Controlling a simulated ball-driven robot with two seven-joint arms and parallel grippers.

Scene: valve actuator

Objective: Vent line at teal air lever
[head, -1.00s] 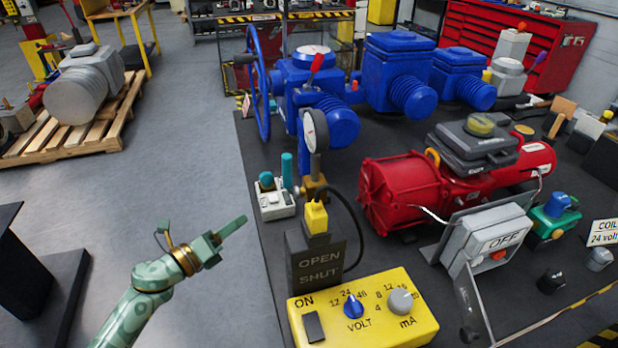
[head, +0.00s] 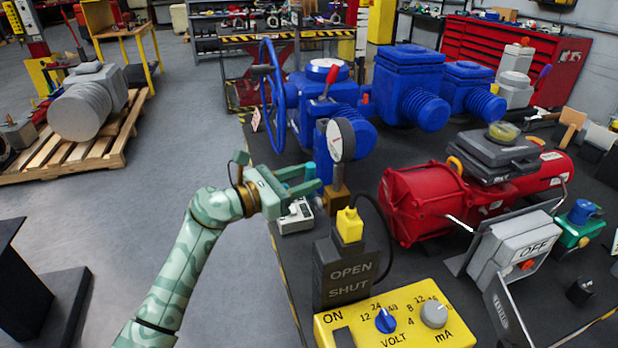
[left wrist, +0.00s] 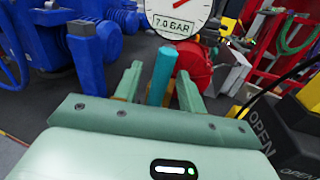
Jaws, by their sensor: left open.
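The teal air lever (left wrist: 161,76) is an upright teal cylinder, seen between the two open fingers of my left gripper (left wrist: 158,88) in the left wrist view. I cannot tell whether either finger touches it. In the head view my left gripper (head: 306,180) is at the lever, above the small pale grey valve block (head: 296,218), and covers most of it. A round white gauge (head: 341,140) stands on a brass fitting just behind; in the left wrist view the gauge (left wrist: 178,14) has a label reading 7.0 BAR. My right gripper is not in view.
A black OPEN/SHUT box (head: 345,272) with a yellow plug and a yellow control box (head: 400,325) stand in front. A red actuator (head: 430,200) lies to the right. Blue valves with a handwheel (head: 273,95) stand behind.

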